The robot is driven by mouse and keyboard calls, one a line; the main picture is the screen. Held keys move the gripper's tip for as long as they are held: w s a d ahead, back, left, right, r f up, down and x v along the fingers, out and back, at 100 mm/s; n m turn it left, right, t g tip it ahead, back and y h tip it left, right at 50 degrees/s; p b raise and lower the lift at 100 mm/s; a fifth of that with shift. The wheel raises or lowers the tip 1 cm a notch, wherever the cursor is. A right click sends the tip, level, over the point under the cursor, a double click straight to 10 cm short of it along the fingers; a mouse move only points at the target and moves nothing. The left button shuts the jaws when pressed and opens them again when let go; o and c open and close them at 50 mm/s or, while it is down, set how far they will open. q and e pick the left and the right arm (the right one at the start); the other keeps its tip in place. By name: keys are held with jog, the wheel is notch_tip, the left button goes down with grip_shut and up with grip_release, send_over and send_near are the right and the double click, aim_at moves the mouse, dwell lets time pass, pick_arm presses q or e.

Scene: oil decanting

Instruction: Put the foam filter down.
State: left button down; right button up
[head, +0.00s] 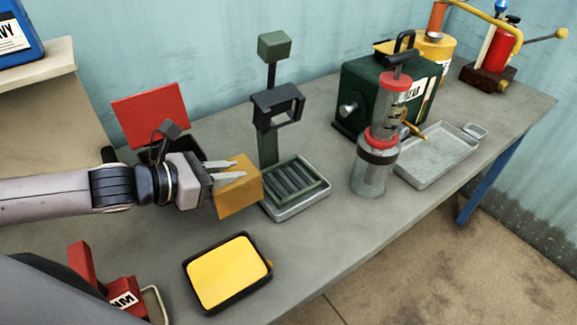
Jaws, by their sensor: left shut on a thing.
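The foam filter (237,193) is an orange-yellow block. My left gripper (232,170) comes in from the left and is shut on it, with its grey fingers at the block's upper left side. The block is tilted and appears just left of the green stand's grate. Whether its bottom touches the bench cannot be told. A black-rimmed tray (190,275) with a flat yellow surface lies in front of it, near the bench's front edge. My right gripper is not in view.
The grey bench (330,235) has a green stand (268,145) with a grated tray (299,205). Right of it are a clear red-banded cylinder (373,180), a dark green can (365,90) and a shallow metal tray (440,152). A red panel (150,113) stands behind my arm.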

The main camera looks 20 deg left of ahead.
pick_arm(q)
jog(key=shift+f, duration=0.9)
jog(key=w+d, duration=0.2)
jog(key=w+d+p, duration=0.1)
jog(key=w+d, duration=0.1)
jog(key=w, duration=0.1)
jog(key=w+d, duration=0.2)
jog(key=shift+w+r+p, duration=0.15)
jog(key=shift+w+p, duration=0.25)
jog(key=w+d, duration=0.2)
jog(key=shift+w, duration=0.3)
jog(key=shift+f+p, duration=0.3)
jog(key=shift+f, duration=0.2)
jog(key=shift+s+f, duration=0.1)
jog(key=shift+f, duration=0.05)
jog(key=shift+f, duration=0.1)
jog(key=c, duration=1)
grip_release()
